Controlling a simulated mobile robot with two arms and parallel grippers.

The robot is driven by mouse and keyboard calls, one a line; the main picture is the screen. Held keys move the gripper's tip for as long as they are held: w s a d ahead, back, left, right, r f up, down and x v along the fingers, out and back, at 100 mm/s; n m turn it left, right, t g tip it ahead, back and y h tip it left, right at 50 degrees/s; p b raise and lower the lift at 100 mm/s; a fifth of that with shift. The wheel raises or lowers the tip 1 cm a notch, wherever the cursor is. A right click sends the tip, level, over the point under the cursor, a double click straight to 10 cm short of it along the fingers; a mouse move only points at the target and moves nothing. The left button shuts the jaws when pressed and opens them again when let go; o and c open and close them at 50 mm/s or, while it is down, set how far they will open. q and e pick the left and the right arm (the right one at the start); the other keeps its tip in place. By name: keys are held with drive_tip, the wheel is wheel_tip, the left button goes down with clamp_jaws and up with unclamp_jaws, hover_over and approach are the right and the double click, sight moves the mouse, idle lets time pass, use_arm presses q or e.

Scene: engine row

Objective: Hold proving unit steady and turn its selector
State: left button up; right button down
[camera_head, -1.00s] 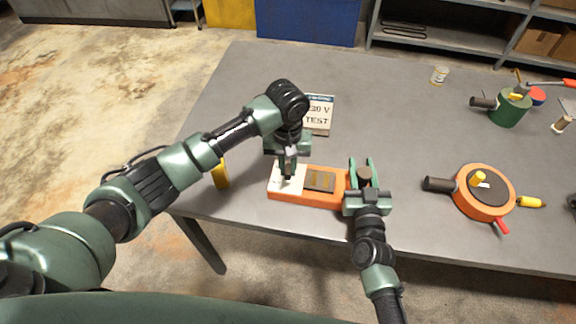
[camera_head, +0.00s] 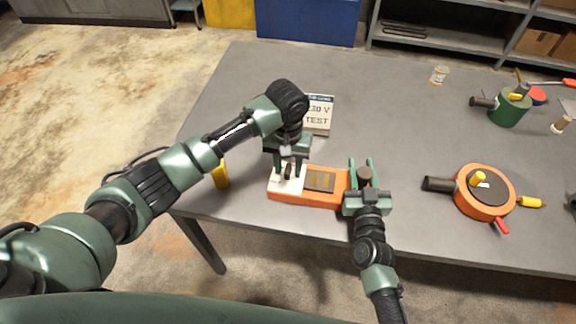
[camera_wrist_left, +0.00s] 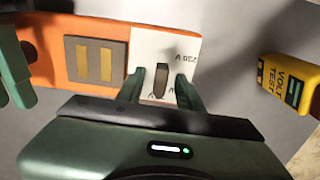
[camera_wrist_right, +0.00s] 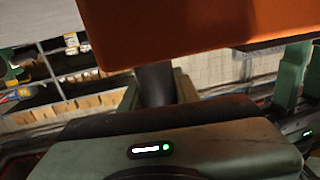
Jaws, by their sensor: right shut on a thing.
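The orange proving unit (camera_head: 326,200) lies near the table's front edge. Its white plate (camera_head: 277,183) is at the left end, with a dark selector knob (camera_wrist_left: 160,82) that appears roughly upright in the left wrist view. My left gripper (camera_head: 287,175) is over the plate. Its fingers are open on both sides of the knob, with gaps showing. My right gripper (camera_head: 363,178) is shut on the dark round grip (camera_wrist_right: 155,84) at the unit's right end. The orange body fills the top of the right wrist view (camera_wrist_right: 170,28).
A yellow volt tester (camera_head: 220,174) stands left of the unit. An orange round device (camera_head: 484,193) with a black handle lies to the right. A green device (camera_head: 509,109) is farther back. The middle of the table is clear.

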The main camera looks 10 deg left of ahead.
sight(288, 169)
use_arm(q)
drive_tip(key=shift+r, duration=0.15)
use_arm(e)
drive_tip(key=shift+r, duration=0.1)
use_arm(q)
wheel_tip(288, 169, up, 12)
idle(0.4)
use_arm(e)
drive_tip(key=c, duration=1)
unclamp_jaws()
drive_tip(key=shift+o, duration=0.2)
drive_tip(key=shift+s, duration=0.1)
